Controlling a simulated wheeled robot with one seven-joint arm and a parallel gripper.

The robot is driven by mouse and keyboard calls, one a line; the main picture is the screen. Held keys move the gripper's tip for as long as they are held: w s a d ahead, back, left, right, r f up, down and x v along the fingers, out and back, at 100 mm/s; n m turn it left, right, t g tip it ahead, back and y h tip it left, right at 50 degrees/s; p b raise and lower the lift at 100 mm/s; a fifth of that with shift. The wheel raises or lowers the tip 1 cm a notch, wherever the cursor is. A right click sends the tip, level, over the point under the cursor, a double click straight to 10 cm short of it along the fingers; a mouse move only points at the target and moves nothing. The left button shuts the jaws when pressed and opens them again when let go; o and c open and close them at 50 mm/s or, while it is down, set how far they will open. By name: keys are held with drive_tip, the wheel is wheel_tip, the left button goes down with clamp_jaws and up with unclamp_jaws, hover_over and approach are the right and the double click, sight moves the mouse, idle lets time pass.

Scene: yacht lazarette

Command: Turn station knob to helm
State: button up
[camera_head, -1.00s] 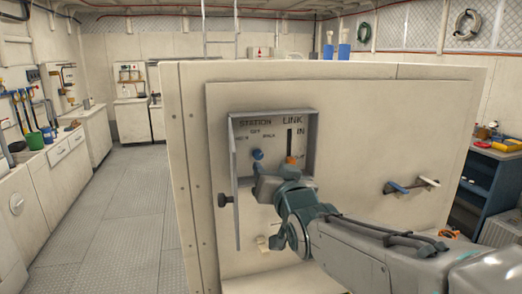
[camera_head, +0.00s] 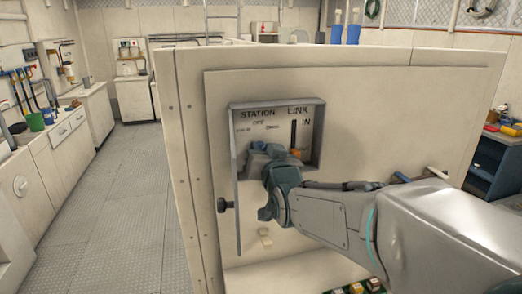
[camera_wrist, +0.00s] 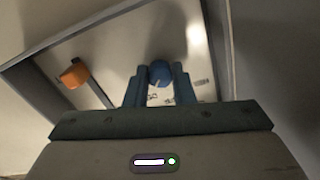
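The blue station knob (camera_wrist: 160,72) sits on the recessed panel (camera_head: 311,158) under the STATION lettering. In the wrist view it shows between the fingertips of my gripper (camera_wrist: 160,80). The fingers are parted, one on each side of the knob; whether they touch it is hard to tell. In the head view my gripper (camera_head: 266,151) reaches into the box and covers much of the knob. Small labels sit around the knob, OFF at the top; the side ones are too small to read surely. The knob's pointing direction is unclear.
An orange-tipped LINK lever (camera_head: 295,153) in a vertical slot stands right of the knob; it also shows in the wrist view (camera_wrist: 75,74). The box's raised frame (camera_head: 318,130) and its open door (camera_head: 236,190) at the left edge narrow the space. A light-coloured handle (camera_head: 437,173) is further right.

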drive_tip(key=shift+f+n+b, duration=0.2)
drive_tip(key=shift+n+b, duration=0.1)
drive_tip(key=shift+b, duration=0.4)
clamp_jaws()
drive_tip(key=n+b, duration=0.1)
drive_tip(key=b, duration=0.1)
drive_tip(key=n+b, duration=0.1)
drive_tip(key=b, duration=0.2)
drive_tip(key=shift+f+n, duration=0.25)
drive_tip(key=shift+n, duration=0.05)
drive_tip(key=n+b, duration=0.5)
drive_tip(key=b, duration=0.2)
drive_tip(key=shift+n, duration=0.3)
drive_tip(key=n+b, duration=0.3)
drive_tip(key=n, duration=0.1)
drive_tip(key=shift+r+b, duration=0.2)
drive_tip(key=shift+b, duration=0.15)
drive_tip(key=n+b, duration=0.1)
drive_tip(key=n, duration=0.4)
drive_tip(key=shift+r, duration=0.15)
drive_tip(key=o, duration=0.9)
unclamp_jaws()
drive_tip(key=shift+o, duration=0.2)
